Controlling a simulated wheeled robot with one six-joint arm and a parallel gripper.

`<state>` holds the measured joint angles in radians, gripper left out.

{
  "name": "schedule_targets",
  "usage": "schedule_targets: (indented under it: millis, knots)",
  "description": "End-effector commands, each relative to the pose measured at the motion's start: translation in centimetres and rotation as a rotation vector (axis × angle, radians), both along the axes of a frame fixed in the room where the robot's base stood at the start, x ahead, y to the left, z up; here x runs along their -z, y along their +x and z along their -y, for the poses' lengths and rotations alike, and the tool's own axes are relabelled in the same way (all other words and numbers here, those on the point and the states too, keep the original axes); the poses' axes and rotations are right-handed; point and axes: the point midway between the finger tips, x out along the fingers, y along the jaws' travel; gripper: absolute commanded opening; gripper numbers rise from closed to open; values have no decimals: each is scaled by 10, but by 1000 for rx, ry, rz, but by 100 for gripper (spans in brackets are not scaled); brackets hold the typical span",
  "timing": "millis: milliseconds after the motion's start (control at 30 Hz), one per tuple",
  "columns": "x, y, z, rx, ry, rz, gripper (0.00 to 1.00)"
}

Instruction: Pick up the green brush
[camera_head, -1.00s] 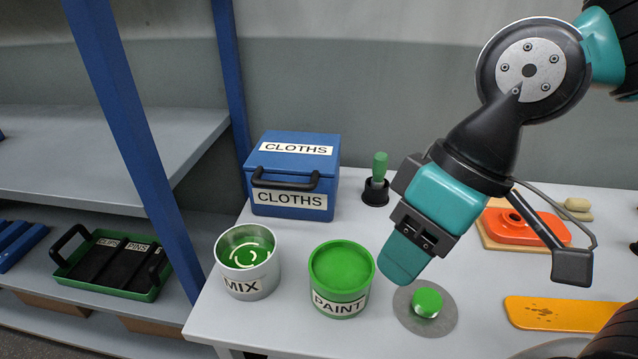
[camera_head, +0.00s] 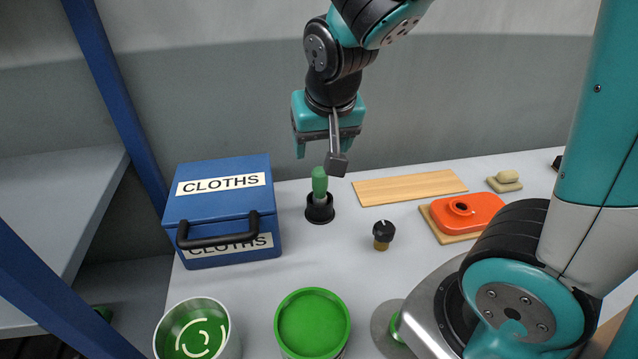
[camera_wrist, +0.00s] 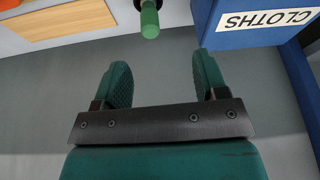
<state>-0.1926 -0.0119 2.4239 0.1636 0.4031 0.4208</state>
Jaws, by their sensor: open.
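The green brush (camera_head: 319,187) stands upright in a small black holder (camera_head: 320,210) on the table, right of the blue box. Only its green handle and a pale band show; its lower end is hidden in the holder. My gripper (camera_head: 322,150) is open and empty, above and around the line of the brush handle in the head view. In the wrist view the brush handle (camera_wrist: 149,20) shows at the top, between the lines of the two fingers but beyond their tips (camera_wrist: 160,80). The fingers do not touch it there.
A blue CLOTHS box (camera_head: 221,210) stands close left of the brush. A wooden board (camera_head: 410,187) and a black-topped knob (camera_head: 383,234) lie to the right. A green paint can (camera_head: 311,323) and a mix pot (camera_head: 192,335) stand in front. Bare table lies between.

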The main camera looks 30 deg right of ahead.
Motion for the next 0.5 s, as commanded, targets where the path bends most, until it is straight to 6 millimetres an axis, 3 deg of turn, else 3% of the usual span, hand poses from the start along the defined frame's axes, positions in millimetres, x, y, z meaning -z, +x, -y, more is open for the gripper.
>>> schedule_targets:
  millis: [167,500]
  knots:
    - [17,17,19,87,-37,25,66]
    - [85,42,31,85,-35,23,66]
